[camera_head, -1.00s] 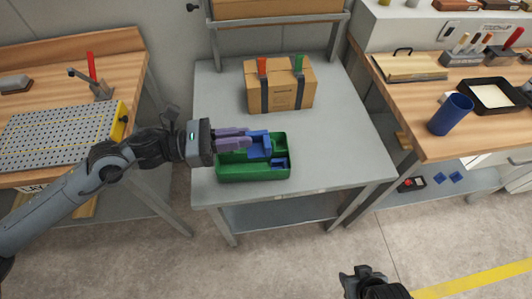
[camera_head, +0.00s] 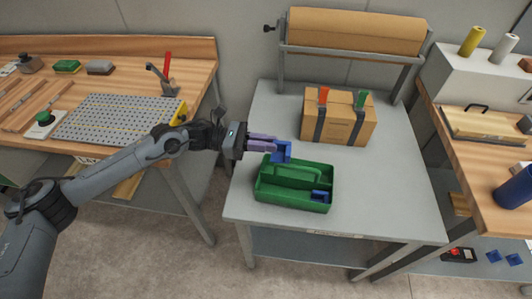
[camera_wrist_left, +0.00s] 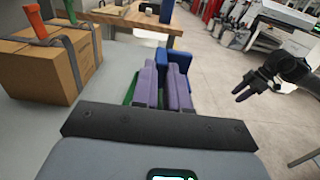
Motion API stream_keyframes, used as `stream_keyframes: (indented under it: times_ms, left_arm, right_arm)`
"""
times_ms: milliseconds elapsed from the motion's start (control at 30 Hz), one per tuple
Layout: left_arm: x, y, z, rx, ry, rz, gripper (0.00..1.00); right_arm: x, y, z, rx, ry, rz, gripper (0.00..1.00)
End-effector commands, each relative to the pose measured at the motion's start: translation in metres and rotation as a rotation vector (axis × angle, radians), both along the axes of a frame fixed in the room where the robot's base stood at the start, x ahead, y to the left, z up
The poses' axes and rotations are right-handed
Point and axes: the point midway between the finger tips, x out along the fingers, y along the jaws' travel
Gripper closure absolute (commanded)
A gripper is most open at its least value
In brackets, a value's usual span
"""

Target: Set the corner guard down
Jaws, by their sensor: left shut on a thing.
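My left gripper (camera_head: 264,144) is shut on a blue corner guard (camera_head: 282,153). It holds the guard above the far side of the green tray (camera_head: 285,203), whose handle and compartments show below. In the left wrist view the guard (camera_wrist_left: 181,62) sits at the purple fingers (camera_wrist_left: 163,88), which hide part of it. Another small blue piece (camera_head: 320,196) lies in the tray's right front compartment. My right gripper (camera_wrist_left: 245,88) shows only in the left wrist view, at the right, empty with its fingers apart.
A cardboard box (camera_head: 349,124) with dark straps and red and green handles stands behind the tray on the grey table (camera_head: 405,205). The tabletop right of the tray is clear. A perforated plate (camera_head: 115,118) lies on the left bench. A paper roll (camera_head: 355,30) is behind.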

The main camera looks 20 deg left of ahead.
Motion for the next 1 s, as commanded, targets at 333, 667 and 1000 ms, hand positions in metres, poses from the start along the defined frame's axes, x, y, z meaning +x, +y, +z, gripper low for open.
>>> stream_keyframes:
  times_ms: [333,667,1000]
  left_arm:
    - [0.000,0.000,-0.035,0.000,0.002,0.000,1.00]
    - [0.000,0.000,-0.040,-0.001,-0.001,0.000,1.00]
    - [0.000,0.000,-0.041,0.000,0.000,0.000,0.61]
  right_arm:
    - [0.000,-0.002,-0.007,-0.006,0.000,0.003,0.57]
    - [0.000,-0.001,-0.007,-0.001,0.000,0.000,0.57]
    - [0.000,0.001,-0.009,0.005,0.000,-0.004,0.57]
